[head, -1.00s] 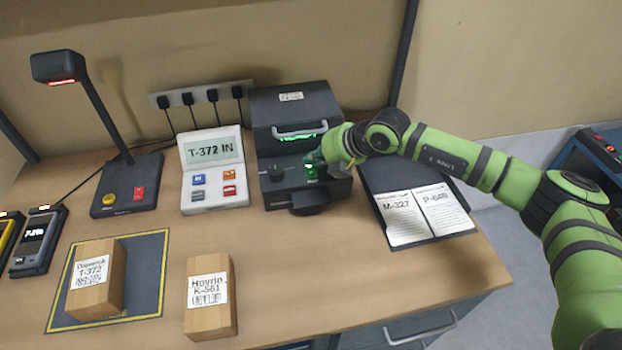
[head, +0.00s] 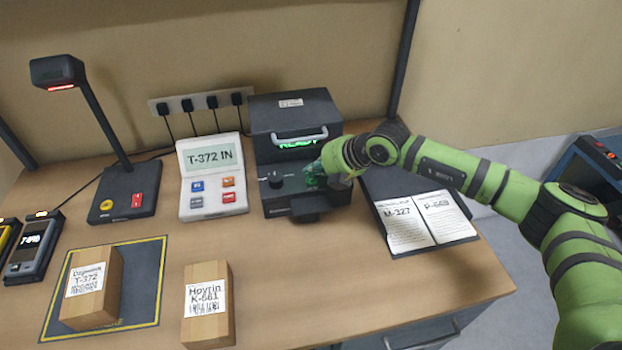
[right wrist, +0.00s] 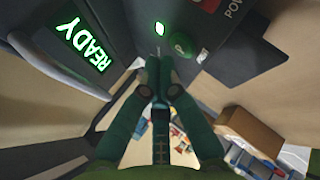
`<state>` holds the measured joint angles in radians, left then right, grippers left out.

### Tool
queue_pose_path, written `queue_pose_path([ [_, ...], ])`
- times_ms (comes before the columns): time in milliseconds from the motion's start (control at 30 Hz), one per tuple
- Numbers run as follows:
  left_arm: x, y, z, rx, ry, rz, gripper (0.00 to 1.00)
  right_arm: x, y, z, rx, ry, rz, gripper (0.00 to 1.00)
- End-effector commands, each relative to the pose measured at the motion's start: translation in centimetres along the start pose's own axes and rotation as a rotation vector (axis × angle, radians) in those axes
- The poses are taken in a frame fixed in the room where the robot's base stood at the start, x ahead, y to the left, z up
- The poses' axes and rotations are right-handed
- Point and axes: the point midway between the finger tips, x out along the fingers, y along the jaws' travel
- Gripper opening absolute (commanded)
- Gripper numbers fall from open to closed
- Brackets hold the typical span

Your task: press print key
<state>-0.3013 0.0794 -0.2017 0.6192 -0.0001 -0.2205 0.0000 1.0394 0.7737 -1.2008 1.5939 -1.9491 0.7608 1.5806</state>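The dark printer (head: 290,102) stands at the back of the desk, its display (head: 297,143) glowing green. In the right wrist view the display (right wrist: 84,44) reads READY. My right gripper (head: 313,180) is at the right part of this panel. In the right wrist view its fingers (right wrist: 160,70) are together and empty, tips just short of the key in the picture; contact cannot be told. My left gripper is out of view.
A white keypad unit (head: 212,180) reading T-372 IN stands left of the printer. A scanner stand (head: 122,190) is farther left. Two cartons, T-372 (head: 92,287) on a mat (head: 145,290) and K-561 (head: 208,305), stand in front. A clipboard (head: 455,240) lies right, under my arm.

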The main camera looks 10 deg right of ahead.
Motion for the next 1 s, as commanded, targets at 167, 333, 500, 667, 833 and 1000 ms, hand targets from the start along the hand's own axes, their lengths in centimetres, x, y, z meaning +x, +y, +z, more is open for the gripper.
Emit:
queue_pose_path([
  [167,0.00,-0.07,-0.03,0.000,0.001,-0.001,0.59,0.00,0.00,0.00,0.000,0.000,0.000,0.00],
  [333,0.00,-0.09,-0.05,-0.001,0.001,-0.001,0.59,-0.01,0.00,0.01,0.000,0.000,0.000,0.00],
  [500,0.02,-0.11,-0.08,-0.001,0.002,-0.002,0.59,0.00,-0.02,0.01,0.000,0.000,0.000,0.00],
  [667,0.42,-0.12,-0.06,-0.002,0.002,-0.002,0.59,0.35,-0.39,-0.02,0.001,0.001,-0.001,0.00],
  [833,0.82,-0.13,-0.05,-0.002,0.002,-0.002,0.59,0.67,-0.69,-0.02,0.001,0.001,0.000,0.00],
  [1000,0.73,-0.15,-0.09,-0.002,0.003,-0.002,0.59,0.59,-0.61,0.00,0.000,0.000,0.000,0.00],
])
